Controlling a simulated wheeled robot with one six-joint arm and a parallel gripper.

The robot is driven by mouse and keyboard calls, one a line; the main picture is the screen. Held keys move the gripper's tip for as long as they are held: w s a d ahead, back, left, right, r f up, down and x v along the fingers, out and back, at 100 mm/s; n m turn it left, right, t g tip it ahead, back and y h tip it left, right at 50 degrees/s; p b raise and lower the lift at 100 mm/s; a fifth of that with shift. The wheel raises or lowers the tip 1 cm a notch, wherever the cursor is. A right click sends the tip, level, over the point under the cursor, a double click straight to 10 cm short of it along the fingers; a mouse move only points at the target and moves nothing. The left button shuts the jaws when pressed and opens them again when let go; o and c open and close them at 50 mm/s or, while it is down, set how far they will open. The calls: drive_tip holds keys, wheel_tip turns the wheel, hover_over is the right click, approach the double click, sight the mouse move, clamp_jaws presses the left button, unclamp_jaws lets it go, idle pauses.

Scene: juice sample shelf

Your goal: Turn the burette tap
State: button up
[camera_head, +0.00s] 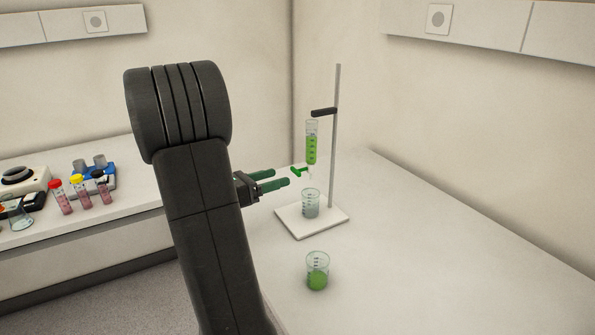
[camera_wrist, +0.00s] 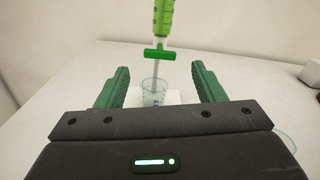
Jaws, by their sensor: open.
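The burette (camera_head: 311,145) is clamped upright on a stand and holds green liquid; its lower part shows in the wrist view (camera_wrist: 163,17). Its green tap (camera_head: 299,171) sits below the liquid, and in the wrist view the tap (camera_wrist: 159,54) lies crosswise, roughly level. My gripper (camera_head: 276,179) is open and empty, to the left of the tap in the head view. In the wrist view my gripper (camera_wrist: 158,84) has its two green fingers apart, with the tap ahead, between and above them. No contact with the tap shows.
A beaker (camera_head: 311,203) stands under the burette on the white stand base (camera_head: 288,215), beside the metal rod (camera_head: 335,140). A beaker of green liquid (camera_head: 317,272) stands in front. Sample tubes (camera_head: 82,192) stand on the left bench. The table's right side is clear.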

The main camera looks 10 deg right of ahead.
sight(294, 172)
drive_tip(key=x, duration=0.7)
drive_tip(key=shift+w+d+p, duration=0.1)
drive_tip(key=shift+d+p, duration=0.1)
drive_tip(key=shift+p, duration=0.1)
drive_tip(key=shift+c, duration=0.4)
drive_tip(key=c, duration=0.9)
drive_tip(key=m+b, duration=0.2)
drive_tip(key=b, duration=0.1)
drive_tip(key=shift+f, duration=0.35)
drive_tip(key=m+b, duration=0.2)
drive_tip(key=b, duration=0.1)
drive_tip(key=shift+r, duration=0.1)
drive_tip(key=shift+r+m, duration=0.2)
drive_tip(key=shift+m, duration=0.4)
drive_tip(key=o, duration=1)
